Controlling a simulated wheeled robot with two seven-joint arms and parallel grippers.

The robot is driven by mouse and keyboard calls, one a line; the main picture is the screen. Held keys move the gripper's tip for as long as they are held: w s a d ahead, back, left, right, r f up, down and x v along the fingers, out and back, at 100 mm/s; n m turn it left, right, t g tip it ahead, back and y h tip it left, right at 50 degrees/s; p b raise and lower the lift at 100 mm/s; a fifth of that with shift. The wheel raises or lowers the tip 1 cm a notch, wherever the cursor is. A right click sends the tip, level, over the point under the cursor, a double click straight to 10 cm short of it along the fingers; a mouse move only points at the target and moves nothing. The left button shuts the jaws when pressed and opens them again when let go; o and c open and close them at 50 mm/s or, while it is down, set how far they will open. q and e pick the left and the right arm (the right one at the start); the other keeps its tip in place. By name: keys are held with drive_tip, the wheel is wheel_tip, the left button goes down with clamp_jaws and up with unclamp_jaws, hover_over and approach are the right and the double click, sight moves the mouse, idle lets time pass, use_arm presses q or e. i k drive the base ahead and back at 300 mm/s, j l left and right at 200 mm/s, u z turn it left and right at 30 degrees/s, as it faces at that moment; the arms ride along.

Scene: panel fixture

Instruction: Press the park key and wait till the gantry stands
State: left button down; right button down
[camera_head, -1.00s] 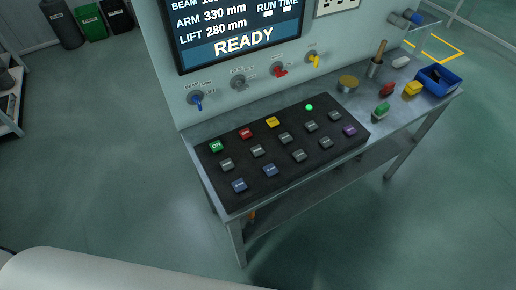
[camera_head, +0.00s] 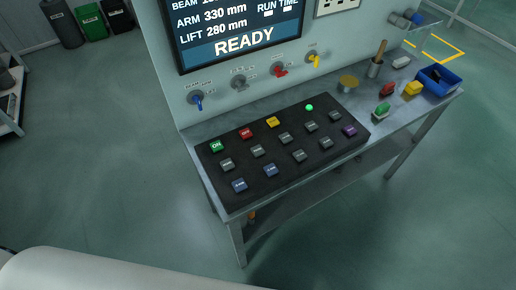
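A black key panel (camera_head: 232,204) lies on the metal bench below the screen. It carries a green key (camera_head: 216,146), a red key (camera_head: 246,133), a yellow key (camera_head: 272,122), several grey keys, two blue keys (camera_head: 240,186) (camera_head: 271,170) and a purple key (camera_head: 349,131). The key labels are too small to read surely, so I cannot tell which is the park key. A round green light (camera_head: 309,107) glows on the panel. The screen (camera_head: 240,30) reads READY, ARM 330 mm and LIFT 280 mm. The gantry is not recognisable in view. Neither gripper shows.
Blue, red and yellow selector knobs (camera_head: 280,70) sit on the upright board. A pale cylindrical shape crosses the bottom left.

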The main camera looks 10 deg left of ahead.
sight(257, 150)
drive_tip(key=i+l+u, duration=0.1)
drive_tip(key=u, duration=0.35)
drive_tip(key=i+l+u, duration=0.2)
drive_tip(key=u, duration=0.25)
drive_tip(key=i+l+u, duration=0.1)
drive_tip(key=l+u, duration=0.15)
drive_tip(key=u, duration=0.15)
